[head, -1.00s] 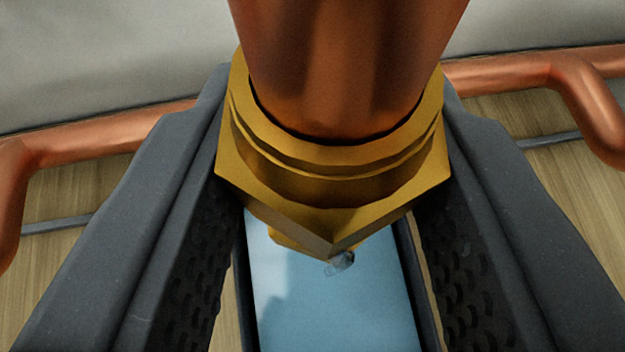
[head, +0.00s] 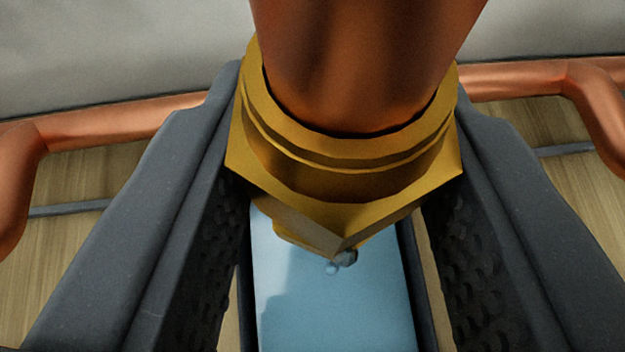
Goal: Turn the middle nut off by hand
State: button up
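The brass nut (head: 345,180) sits in the middle of the head view, around the end of a thick copper pipe (head: 365,65). Its faceted lower edge points towards me. My gripper (head: 347,95) has one dark grey finger on each side of the nut, and both fingers appear to press against its flanks. Small clear drops (head: 343,260) hang or fall just under the nut's lower corner. The nut's far side and the finger contact faces are hidden. No other nut is in view.
A pale blue surface with dark edges (head: 330,310), perhaps a tray, lies below between the fingers. Copper pipes run behind on the left (head: 110,125) and right (head: 520,80). The wooden floor (head: 60,250) and a grey wall (head: 120,50) show behind.

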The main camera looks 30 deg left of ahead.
jog(key=p, duration=0.2)
jog(key=shift+d+n+y+p, duration=0.15)
jog(key=shift+n+y+p, duration=0.15)
jog(key=shift+w+r+g+p, duration=0.2)
jog(key=shift+g+p, duration=0.1)
jog(key=shift+p, duration=0.8)
jog(key=shift+s+f+n+y+p, duration=0.15)
jog(key=shift+n+y+p, duration=0.25)
jog(key=shift+p, duration=0.2)
jog(key=shift+n+g+y+p, duration=0.3)
jog(key=shift+p, duration=0.95)
jog(key=shift+p, duration=0.35)
jog(key=shift+n+g+y+p, duration=0.4)
jog(key=shift+n+y+p, duration=0.15)
jog(key=shift+p, duration=0.75)
